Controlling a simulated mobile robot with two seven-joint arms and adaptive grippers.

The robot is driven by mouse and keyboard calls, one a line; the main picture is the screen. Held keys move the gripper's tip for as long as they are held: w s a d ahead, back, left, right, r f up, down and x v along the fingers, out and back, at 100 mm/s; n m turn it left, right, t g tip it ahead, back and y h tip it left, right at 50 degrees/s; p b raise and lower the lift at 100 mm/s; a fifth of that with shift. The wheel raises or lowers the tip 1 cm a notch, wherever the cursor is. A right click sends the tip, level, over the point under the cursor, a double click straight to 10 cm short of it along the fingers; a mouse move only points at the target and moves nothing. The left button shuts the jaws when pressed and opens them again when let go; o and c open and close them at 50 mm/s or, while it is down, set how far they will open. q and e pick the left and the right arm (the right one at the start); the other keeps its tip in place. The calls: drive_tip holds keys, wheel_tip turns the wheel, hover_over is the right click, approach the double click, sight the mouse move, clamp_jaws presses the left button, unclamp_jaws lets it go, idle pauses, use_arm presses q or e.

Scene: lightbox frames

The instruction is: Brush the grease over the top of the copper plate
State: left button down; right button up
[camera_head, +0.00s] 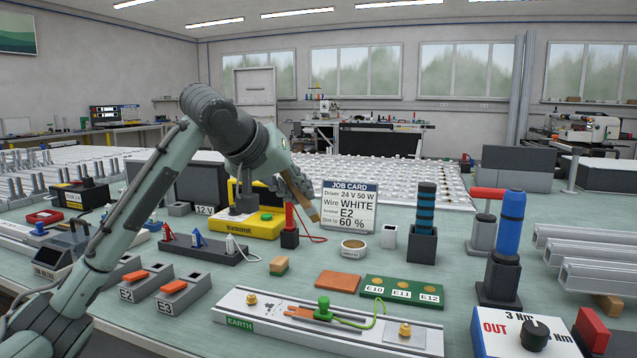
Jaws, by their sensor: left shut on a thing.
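A flat orange-brown copper plate (338,281) lies on the bench, left of the green terminal strip. A small round tin (353,249) with a brown top, likely the grease, stands behind the plate. My left gripper (301,192) reaches in from the left and is shut on a slim tan-brown tool (310,209), which looks like the brush. The tool hangs tilted in the air, up and left of the tin, apart from the plate. Its upper part is hidden by the fingers. No grease shows clearly on the plate. My right gripper is out of view.
A job card (349,206) stands behind the tin. A black-based red tool (290,228) stands below the gripper. The green strip (402,290) lies right of the plate, and the white EARTH rail (270,318) runs in front.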

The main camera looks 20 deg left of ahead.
use_arm(q)
drive_tip(key=shift+w+f, duration=0.1)
drive_tip(key=shift+w, duration=0.15)
drive_tip(key=shift+f, duration=0.2)
wheel_tip(320, 180, down, 4)
drive_tip(key=shift+s+f, duration=0.1)
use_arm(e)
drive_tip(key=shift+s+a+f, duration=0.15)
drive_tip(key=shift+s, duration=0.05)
